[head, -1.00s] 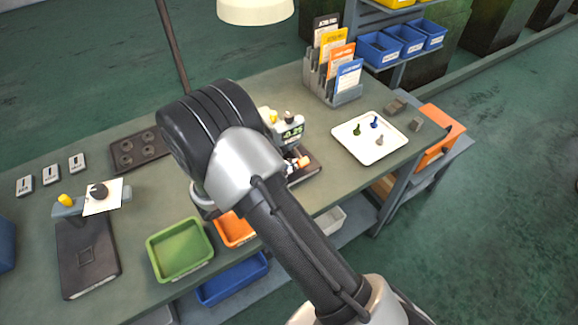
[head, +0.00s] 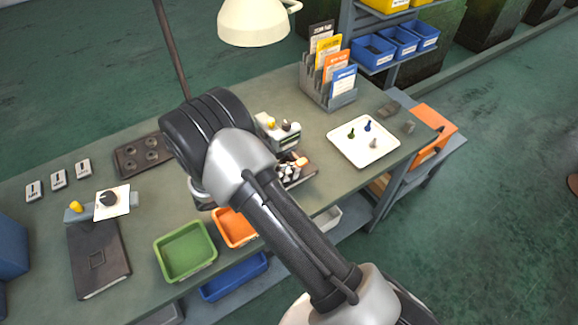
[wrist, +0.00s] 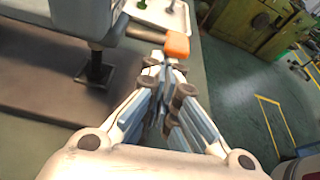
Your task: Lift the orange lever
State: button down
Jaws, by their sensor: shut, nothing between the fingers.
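The orange lever end (wrist: 178,44) is a small orange block just beyond my fingertips in the wrist view. It also shows as an orange spot (head: 302,162) beside the grey gauge device in the head view.
A white tray (head: 345,153) with small coloured pieces lies to the right. A card rack (head: 342,100) stands behind. Green (head: 186,250) and orange (head: 228,222) bins sit at the front edge. A cream lamp (head: 253,25) hangs over the back.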

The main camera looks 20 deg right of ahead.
jog(key=shift+r+n+g, duration=0.3)
jog(key=shift+s, duration=0.1)
jog(key=shift+r+p, duration=0.7)
jog(key=shift+r, duration=0.15)
